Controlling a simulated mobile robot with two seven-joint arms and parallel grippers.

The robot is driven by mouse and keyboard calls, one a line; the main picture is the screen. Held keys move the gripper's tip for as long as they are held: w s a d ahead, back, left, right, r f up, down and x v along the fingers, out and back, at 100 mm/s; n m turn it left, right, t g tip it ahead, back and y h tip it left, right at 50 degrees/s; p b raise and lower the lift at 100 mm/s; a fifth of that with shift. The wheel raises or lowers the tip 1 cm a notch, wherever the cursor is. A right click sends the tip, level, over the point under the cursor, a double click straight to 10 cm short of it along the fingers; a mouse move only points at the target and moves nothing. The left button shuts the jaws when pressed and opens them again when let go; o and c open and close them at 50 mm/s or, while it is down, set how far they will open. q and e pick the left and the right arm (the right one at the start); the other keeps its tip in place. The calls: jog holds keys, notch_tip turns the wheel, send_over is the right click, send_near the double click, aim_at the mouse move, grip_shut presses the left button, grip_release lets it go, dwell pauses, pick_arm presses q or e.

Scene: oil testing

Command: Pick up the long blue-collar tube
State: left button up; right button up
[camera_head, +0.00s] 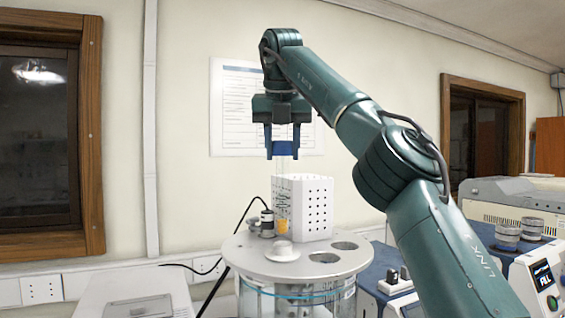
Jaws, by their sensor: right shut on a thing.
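The long blue-collar tube shows its blue collar (283,148) between the fingers of my right gripper (283,152). The gripper points down and is shut on the collar. The clear glass of the tube hangs upright below it, in front of the white perforated box, with amber liquid (283,226) at its lower end. The tube is above the round white-topped apparatus (240,254). I cannot tell exactly where its bottom end sits. My left gripper is out of view.
A white perforated box (318,205) stands on the apparatus top, beside a dark cylindrical fitting with a cable. A white knob (283,250) and two open holes are at the front and right. A blue-and-white instrument (540,285) stands at the right.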

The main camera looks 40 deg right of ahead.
pick_arm(q)
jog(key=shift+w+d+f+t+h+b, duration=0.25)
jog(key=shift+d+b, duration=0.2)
jog(key=shift+b, duration=0.95)
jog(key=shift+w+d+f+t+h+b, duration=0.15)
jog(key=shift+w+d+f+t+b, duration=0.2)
jog(key=shift+b, duration=1)
pick_arm(e)
jog(key=s+a, duration=1.2)
jog(key=s, duration=0.1)
jog(key=shift+a, duration=0.15)
pick_arm(q)
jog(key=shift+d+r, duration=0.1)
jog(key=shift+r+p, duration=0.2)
jog(key=shift+p, duration=0.15)
pick_arm(e)
jog(key=shift+r, duration=0.1)
